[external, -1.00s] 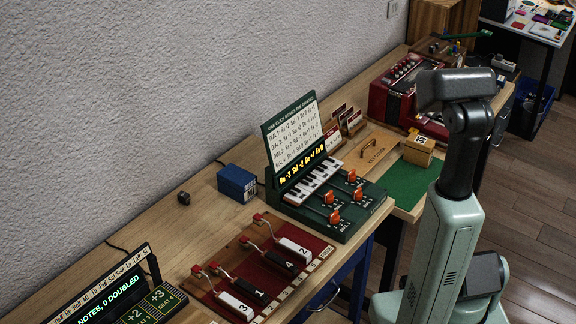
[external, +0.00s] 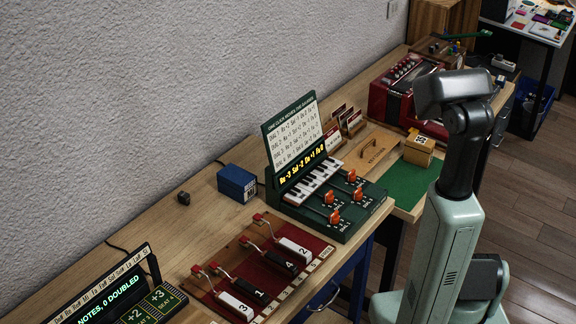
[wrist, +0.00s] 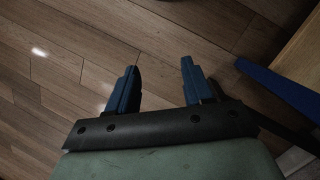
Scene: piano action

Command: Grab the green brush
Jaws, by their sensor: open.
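A thin green stick-like thing (external: 470,35), which may be the green brush, shows at the far end of the bench in the external view. It lies by a wooden tray (external: 436,47) with small items in it; its bristles are too small to make out. My gripper (wrist: 160,66) shows in the wrist view with its two blue fingers wide apart and nothing between them. It points at the wooden floor, away from the green thing. The gripper's fingers cannot be made out in the external view, and the wrist view shows no brush.
The bench holds a red accordion-like box (external: 402,88), a green mat (external: 408,183), a tan block (external: 419,147), a green keyboard console (external: 335,215), a blue box (external: 237,183) and a red lever board (external: 262,270). A blue bar (wrist: 285,92) and bench edge show right in the wrist view.

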